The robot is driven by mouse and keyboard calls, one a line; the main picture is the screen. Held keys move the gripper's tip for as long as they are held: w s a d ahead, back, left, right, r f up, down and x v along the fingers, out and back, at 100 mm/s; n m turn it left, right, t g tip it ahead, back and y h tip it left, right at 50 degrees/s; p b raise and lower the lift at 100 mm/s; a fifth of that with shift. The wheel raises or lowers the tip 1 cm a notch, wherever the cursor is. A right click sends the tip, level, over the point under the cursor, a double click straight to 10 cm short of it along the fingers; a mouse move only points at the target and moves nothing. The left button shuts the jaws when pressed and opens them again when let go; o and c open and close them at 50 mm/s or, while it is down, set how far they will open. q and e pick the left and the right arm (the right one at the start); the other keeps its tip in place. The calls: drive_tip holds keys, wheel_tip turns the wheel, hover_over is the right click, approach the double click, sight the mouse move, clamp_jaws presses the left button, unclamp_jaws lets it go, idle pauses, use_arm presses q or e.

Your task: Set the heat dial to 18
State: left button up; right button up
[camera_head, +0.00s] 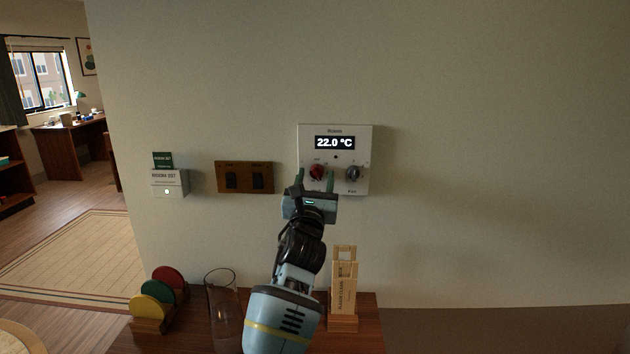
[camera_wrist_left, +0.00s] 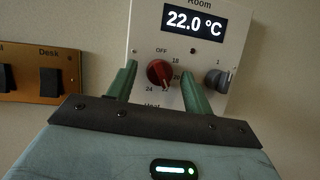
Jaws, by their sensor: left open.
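The white thermostat panel (camera_head: 362,131) is on the wall, and its display (camera_head: 335,142) reads 22.0 °C. The red heat dial (camera_head: 317,172) is at its lower left; in the left wrist view the dial (camera_wrist_left: 159,72) has marks OFF, 18, 20 and 24 around it. Its pointer is turned toward the lower right, near a mark partly hidden. My left gripper (camera_head: 315,179) is open at the panel, with its green fingers (camera_wrist_left: 160,84) on either side of the red dial. Contact with the dial cannot be told. My right gripper is not in view.
A grey dial (camera_head: 353,173) sits right of the red one, close to my right-hand finger. A brown switch plate (camera_head: 245,165) and a card holder (camera_head: 169,184) are to the left. Below, a wooden shelf holds coloured discs (camera_head: 151,308), a glass (camera_head: 222,310) and a wooden holder (camera_head: 343,290).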

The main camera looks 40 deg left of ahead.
use_arm(q)
drive_tip(key=c, duration=1)
drive_tip(key=shift+o, duration=0.2)
drive_tip(key=shift+f, duration=0.1)
